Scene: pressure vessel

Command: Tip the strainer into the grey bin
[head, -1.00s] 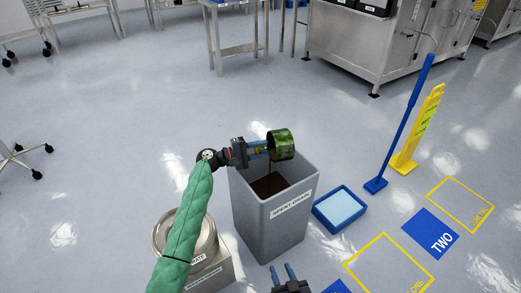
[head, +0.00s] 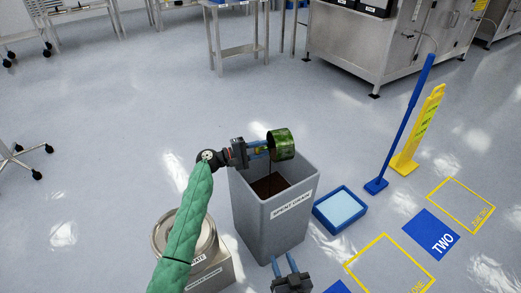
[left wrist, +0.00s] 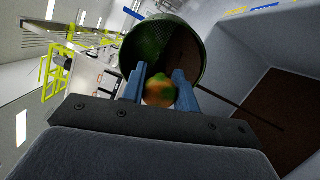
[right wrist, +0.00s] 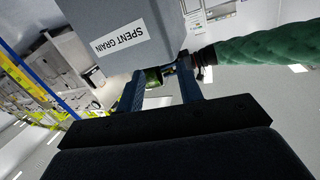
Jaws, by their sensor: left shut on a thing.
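The strainer (head: 282,144) is a green cylinder, tipped on its side above the grey bin (head: 272,222), which is labelled SPENT GRAIN. My left gripper (head: 258,149) is shut on its handle, an orange and green grip (left wrist: 160,91) in the left wrist view. A thin dark stream runs from the strainer's mouth down to brown material (head: 270,185) inside the bin. How much is left in the strainer I cannot tell. My right gripper (head: 286,266) is open and empty, low in front of the bin. The bin's labelled side (right wrist: 120,40) fills the top of the right wrist view.
A round steel vessel (head: 184,235) on a labelled base stands left of the bin. A blue tray (head: 341,209) with a pale pad lies to its right. Beyond are a blue long-handled tool (head: 401,125) and a yellow floor sign (head: 418,130). The floor behind the bin is clear.

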